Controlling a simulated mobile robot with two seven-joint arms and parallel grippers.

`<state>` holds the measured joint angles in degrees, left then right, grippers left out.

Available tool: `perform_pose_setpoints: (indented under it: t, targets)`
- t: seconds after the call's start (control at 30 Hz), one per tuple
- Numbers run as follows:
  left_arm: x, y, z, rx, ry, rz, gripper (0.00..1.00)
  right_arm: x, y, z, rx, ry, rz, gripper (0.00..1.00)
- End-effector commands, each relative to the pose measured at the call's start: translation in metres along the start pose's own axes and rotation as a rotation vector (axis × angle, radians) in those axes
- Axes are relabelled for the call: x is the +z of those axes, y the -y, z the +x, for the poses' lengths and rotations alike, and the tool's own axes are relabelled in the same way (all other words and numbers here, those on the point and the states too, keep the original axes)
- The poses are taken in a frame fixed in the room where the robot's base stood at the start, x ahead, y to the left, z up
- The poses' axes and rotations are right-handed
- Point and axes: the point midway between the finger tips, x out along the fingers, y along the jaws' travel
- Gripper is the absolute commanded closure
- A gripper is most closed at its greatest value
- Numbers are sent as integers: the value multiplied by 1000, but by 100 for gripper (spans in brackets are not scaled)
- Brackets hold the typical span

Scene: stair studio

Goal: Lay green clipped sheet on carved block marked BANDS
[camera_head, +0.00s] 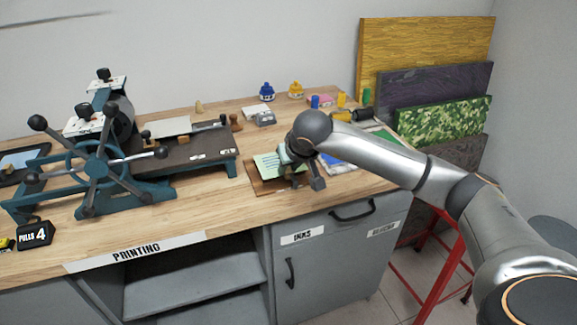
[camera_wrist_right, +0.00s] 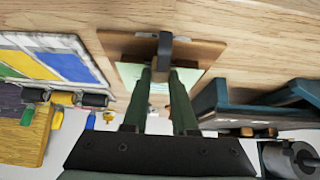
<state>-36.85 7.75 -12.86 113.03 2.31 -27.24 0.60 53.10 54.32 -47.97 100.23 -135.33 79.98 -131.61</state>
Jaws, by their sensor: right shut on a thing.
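A pale green sheet (camera_head: 266,163) shows at the middle of the bench, just left of my right gripper (camera_head: 296,172). It also shows in the right wrist view (camera_wrist_right: 130,74), on both sides of the fingers. My right gripper (camera_wrist_right: 165,72) is shut on the sheet's dark grey clip (camera_wrist_right: 165,46). A flat brown wooden block (camera_head: 262,188) lies below the sheet, and its edge shows in the wrist view (camera_wrist_right: 115,44). I cannot read any BANDS marking, and cannot tell whether the sheet touches the block. My left gripper is not in view.
A teal press with a spoked wheel (camera_head: 97,163) stands on the left. A blue, yellow and green panel (camera_wrist_right: 50,60) lies beside the block. Small bottles and ink rollers stand at the back right. Bare bench (camera_head: 200,212) is free in front.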

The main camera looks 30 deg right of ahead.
Motion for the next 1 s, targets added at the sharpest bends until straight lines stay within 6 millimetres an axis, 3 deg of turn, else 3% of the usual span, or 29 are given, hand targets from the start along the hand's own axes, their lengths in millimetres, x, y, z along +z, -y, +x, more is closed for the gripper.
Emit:
perform_pose_setpoints:
  t: [1.0]
  targets:
    - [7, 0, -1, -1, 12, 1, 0, 0, 0, -3, 0, -1, 0, 100]
